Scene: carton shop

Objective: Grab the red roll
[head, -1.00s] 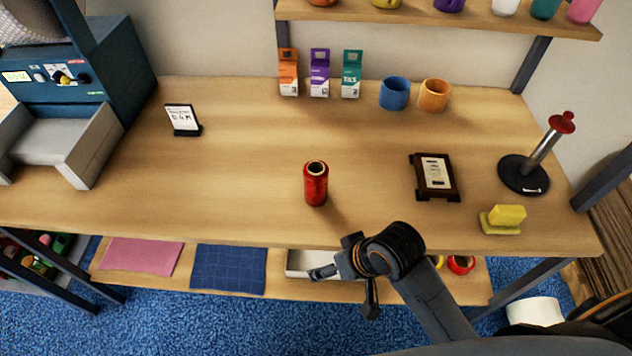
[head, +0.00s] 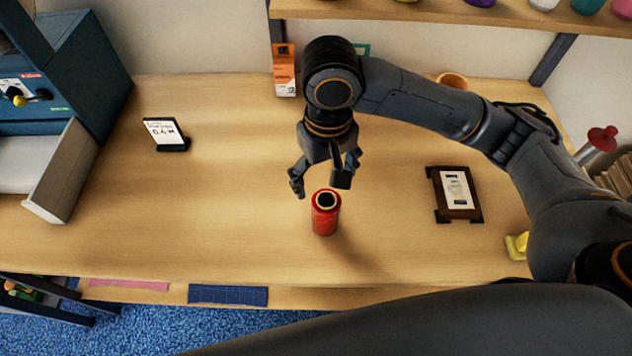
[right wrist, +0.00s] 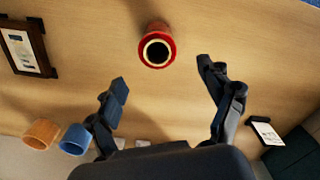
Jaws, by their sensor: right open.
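The red roll (head: 326,222) stands upright on the wooden table, with its round hollow top facing up. My right gripper (head: 322,186) is open and empty, pointing down just above and behind the roll. In the right wrist view the red roll (right wrist: 156,46) lies ahead of the gap between the two spread fingers (right wrist: 162,82), apart from both. My left gripper is not in view.
A dark framed plaque (head: 456,193) stands to the right, and a small sign (head: 165,134) to the left. An orange carton (head: 284,72) stands at the back. A blue machine (head: 60,75) fills the left end. The table around the roll is clear.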

